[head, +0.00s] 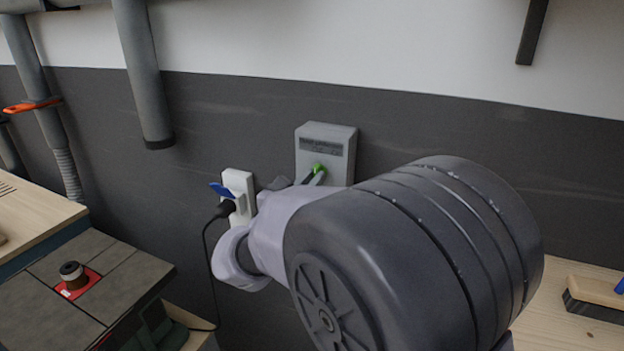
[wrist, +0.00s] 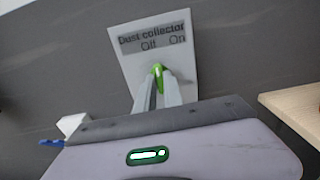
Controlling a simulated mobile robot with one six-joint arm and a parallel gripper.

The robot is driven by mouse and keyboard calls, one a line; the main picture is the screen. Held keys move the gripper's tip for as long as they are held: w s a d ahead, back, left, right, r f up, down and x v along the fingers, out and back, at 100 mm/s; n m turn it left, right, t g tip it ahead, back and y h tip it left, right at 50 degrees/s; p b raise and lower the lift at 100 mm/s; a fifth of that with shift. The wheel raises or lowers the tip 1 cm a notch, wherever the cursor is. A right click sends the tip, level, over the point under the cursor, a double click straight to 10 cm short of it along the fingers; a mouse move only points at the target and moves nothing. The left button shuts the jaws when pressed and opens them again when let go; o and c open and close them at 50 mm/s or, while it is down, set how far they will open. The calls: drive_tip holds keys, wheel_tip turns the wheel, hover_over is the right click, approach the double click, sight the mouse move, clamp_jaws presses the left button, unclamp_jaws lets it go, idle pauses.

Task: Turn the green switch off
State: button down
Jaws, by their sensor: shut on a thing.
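The green switch (head: 318,168) sits on a grey box (head: 339,138) fixed to the dark wall panel. In the wrist view the box (wrist: 187,70) has a label reading "Dust collector", with "Off" on the left and "On" on the right. The green switch (wrist: 157,70) shows below the label, nearer to "Off" than "On"; its exact setting is hard to tell. My gripper (wrist: 159,82) is shut on the switch, one finger on each side. In the head view my arm hides most of my gripper (head: 313,178) and the box's lower part.
A white socket (head: 240,186) with a black plug (head: 226,208) and a blue piece is left of the box. A machine table (head: 110,283) stands at lower left. A wooden bench (head: 560,325) is at lower right. Grey pipes (head: 143,75) hang at upper left.

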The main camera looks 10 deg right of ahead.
drive_tip(key=c, duration=1.5)
unclamp_jaws()
drive_tip(key=shift+o, duration=0.2)
drive_tip(key=p+v, duration=0.3)
drive_tip(key=v, duration=1.4)
drive_tip(key=shift+s, duration=0.15)
drive_tip(key=shift+a, duration=0.1)
